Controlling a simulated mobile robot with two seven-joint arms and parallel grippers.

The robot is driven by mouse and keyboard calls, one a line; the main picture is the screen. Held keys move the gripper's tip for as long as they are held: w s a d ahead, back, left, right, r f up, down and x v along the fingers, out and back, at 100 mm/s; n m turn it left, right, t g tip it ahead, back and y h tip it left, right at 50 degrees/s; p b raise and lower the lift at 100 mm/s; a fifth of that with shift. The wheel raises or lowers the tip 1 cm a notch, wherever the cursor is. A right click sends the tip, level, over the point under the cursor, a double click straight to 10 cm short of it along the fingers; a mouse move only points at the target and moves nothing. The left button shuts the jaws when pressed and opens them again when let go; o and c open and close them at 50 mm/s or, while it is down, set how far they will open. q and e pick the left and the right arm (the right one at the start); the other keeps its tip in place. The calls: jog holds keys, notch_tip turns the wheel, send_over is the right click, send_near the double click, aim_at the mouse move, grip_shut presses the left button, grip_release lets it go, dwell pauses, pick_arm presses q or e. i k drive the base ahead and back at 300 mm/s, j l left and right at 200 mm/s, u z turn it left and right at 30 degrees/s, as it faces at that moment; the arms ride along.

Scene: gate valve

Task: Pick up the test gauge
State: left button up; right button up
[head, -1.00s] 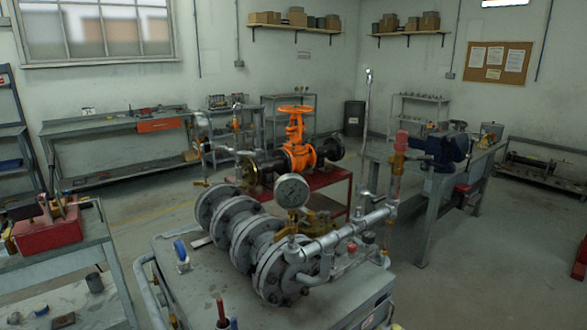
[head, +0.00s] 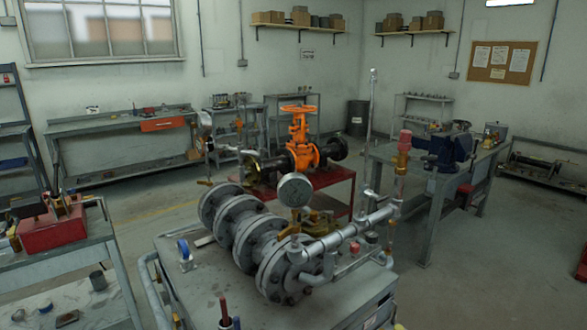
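A smaller gauge-like disc (head: 206,118) shows on thin pipework at the left of the orange valve. I cannot tell from this view which of them is the test gauge. Neither of my grippers is in view, and nothing is seen touching either gauge.
The near cart (head: 205,295) has pipes along its edges. The orange gate valve (head: 300,140) sits on a red stand behind it. A left bench holds a red box (head: 52,230); a right bench holds a blue vise (head: 445,150).

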aim_at(186, 262)
jog(key=j+z, duration=0.25)
jog(key=z, duration=0.25)
jog(key=j+z, duration=0.25)
jog(key=z, duration=0.25)
jog(key=j+z, duration=0.15)
jog(key=j, duration=0.15)
jog(key=k+j+z, duration=0.1)
jog(key=j, duration=0.2)
jog(key=k+j+z, duration=0.15)
jog(key=k+j, duration=0.15)
jog(key=j, duration=0.2)
jog(key=k+j, duration=0.1)
jog(key=j, duration=0.3)
jog(key=k+j+z, duration=0.1)
jog(key=j, duration=0.25)
jog(key=k+j, duration=0.2)
jog(key=j, duration=0.15)
jog(key=k+j+z, duration=0.1)
jog(key=j, duration=0.25)
